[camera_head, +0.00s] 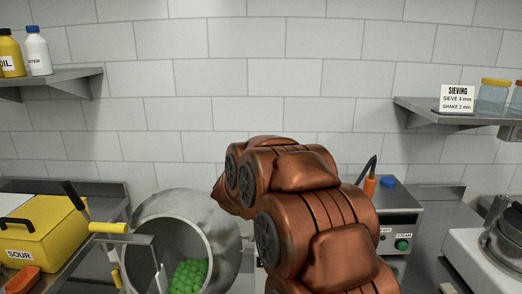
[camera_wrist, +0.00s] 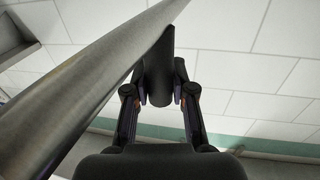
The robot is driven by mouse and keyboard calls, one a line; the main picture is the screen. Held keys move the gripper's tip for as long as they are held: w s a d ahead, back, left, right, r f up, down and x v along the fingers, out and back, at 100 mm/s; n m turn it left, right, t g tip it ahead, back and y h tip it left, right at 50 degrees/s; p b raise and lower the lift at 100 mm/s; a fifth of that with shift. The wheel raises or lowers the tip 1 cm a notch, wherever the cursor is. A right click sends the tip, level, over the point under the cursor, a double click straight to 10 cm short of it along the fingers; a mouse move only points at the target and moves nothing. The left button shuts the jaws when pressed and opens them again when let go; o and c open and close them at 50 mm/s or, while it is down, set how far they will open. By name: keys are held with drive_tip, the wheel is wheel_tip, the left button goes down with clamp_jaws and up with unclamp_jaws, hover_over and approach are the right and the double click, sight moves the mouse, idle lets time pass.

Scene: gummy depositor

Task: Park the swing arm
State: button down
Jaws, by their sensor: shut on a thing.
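In the wrist view a thick grey metal tube (camera_wrist: 80,85), which looks like the swing arm, runs diagonally from lower left to the top. A dark upright grip (camera_wrist: 157,75) stands close beside it. My gripper (camera_wrist: 160,92) is shut on this dark grip, one finger on each side. Whether the grip joins the tube cannot be made out. In the head view my copper-coloured arm covers the middle, and my gripper and the tube are hidden behind it.
A tilted steel drum (camera_head: 224,232) holds green gummies (camera_head: 188,276). A yellow-handled bracket (camera_head: 108,228) stands at its left. A yellow SOUR box (camera_head: 45,235) is at far left. A control box (camera_head: 397,227) and a white scale-like machine (camera_head: 475,255) stand right. Wall shelves (camera_head: 460,112) flank the tiled wall.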

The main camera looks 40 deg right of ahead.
drive_tip(key=shift+f, duration=0.15)
drive_tip(key=c, duration=0.9)
unclamp_jaws()
drive_tip(key=shift+c, duration=0.2)
drive_tip(key=shift+s, duration=0.1)
drive_tip(key=v, duration=1.2)
